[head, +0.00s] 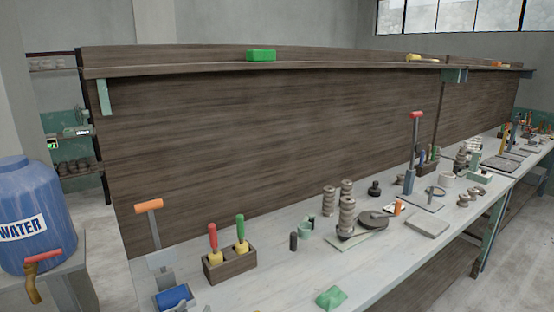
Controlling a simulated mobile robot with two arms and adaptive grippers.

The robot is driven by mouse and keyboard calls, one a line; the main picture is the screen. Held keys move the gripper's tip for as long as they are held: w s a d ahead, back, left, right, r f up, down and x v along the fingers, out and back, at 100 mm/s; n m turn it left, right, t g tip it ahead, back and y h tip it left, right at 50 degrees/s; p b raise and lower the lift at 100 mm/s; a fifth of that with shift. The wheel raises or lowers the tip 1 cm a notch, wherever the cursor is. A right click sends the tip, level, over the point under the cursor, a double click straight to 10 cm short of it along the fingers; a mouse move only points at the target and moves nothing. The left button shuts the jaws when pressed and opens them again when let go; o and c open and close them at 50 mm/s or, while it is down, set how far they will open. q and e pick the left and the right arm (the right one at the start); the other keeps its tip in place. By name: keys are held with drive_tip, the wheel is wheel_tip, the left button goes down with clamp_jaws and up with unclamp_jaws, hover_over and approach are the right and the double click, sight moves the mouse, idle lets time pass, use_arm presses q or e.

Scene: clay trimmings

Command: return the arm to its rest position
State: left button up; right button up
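Neither of my grippers shows in the head view, and no part of my arms can be made out. Their positions and what they may hold cannot be seen. A long pale workbench (262,285) runs from the lower left toward the far right, against a brown wooden panel (250,140).
On the bench are an orange-handled scraper (149,207), a dark wooden box (230,266) with red- and green-handled tools, a green lump (331,297) at the front edge and several stacked discs (346,210). A blue water barrel (32,215) stands at left. The front middle is mostly clear.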

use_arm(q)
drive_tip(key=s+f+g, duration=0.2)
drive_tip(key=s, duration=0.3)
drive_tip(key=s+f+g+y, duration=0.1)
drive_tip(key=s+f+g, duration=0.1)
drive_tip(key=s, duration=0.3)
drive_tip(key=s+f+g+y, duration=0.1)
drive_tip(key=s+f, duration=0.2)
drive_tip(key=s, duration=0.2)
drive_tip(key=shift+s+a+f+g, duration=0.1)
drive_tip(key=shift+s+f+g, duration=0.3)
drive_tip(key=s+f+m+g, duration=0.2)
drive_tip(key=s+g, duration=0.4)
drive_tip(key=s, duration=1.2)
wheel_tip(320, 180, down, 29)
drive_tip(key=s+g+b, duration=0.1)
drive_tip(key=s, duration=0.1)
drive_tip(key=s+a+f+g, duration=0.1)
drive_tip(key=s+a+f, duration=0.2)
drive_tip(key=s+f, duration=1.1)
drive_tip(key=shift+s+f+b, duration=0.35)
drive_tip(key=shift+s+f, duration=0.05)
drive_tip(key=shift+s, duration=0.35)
